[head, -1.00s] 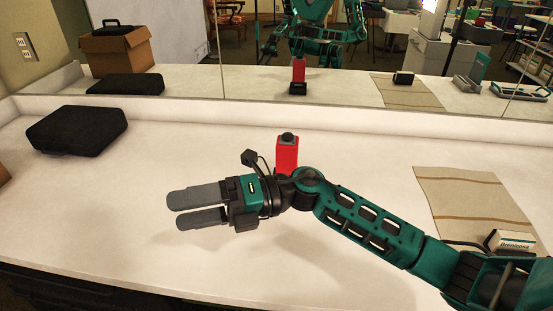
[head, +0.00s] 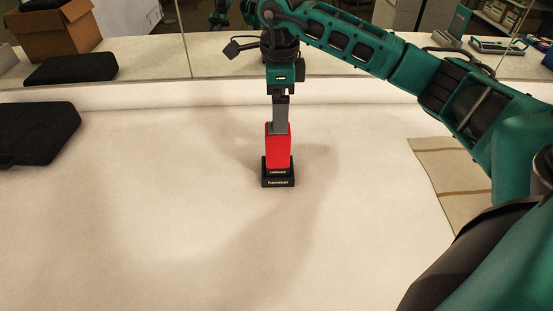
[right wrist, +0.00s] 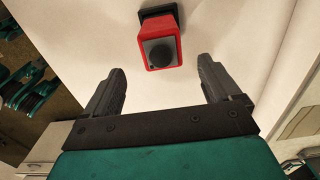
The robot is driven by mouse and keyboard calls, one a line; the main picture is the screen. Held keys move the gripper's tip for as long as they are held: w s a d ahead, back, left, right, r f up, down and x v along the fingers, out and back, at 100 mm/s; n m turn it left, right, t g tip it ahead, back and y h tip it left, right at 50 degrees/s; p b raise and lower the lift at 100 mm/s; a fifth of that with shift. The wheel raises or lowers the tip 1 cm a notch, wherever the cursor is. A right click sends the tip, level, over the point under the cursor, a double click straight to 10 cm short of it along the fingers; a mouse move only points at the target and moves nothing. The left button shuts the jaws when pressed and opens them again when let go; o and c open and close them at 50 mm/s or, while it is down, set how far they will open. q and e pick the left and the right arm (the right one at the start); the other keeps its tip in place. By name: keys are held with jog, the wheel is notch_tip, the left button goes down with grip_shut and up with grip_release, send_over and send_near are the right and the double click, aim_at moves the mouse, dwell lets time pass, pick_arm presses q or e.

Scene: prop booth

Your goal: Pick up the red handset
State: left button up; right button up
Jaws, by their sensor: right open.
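The red handset (head: 279,146) stands upright in a black base (head: 278,182) with white lettering, in the middle of the white counter. My right gripper (head: 281,127) points straight down at its top, and its fingers overlap the handset's upper edge in the head view. In the right wrist view my right gripper (right wrist: 161,72) is open and empty. The handset (right wrist: 159,42), with a dark round knob on its top, shows between and just beyond the fingertips, apart from both. My left gripper is not in view.
A black case (head: 38,132) lies at the left of the counter. A tan striped cloth (head: 452,178) lies at the right, partly behind my arm. A mirror (head: 140,52) runs along the back and reflects the case and a cardboard box. The counter around the handset is clear.

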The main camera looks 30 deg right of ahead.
aim_at(278, 135)
notch_tip(278, 135, down, 8)
jog(key=shift+w+a+f, duration=0.1)
jog(key=shift+w+f, duration=0.05)
jog(key=c, duration=1.6)
grip_shut()
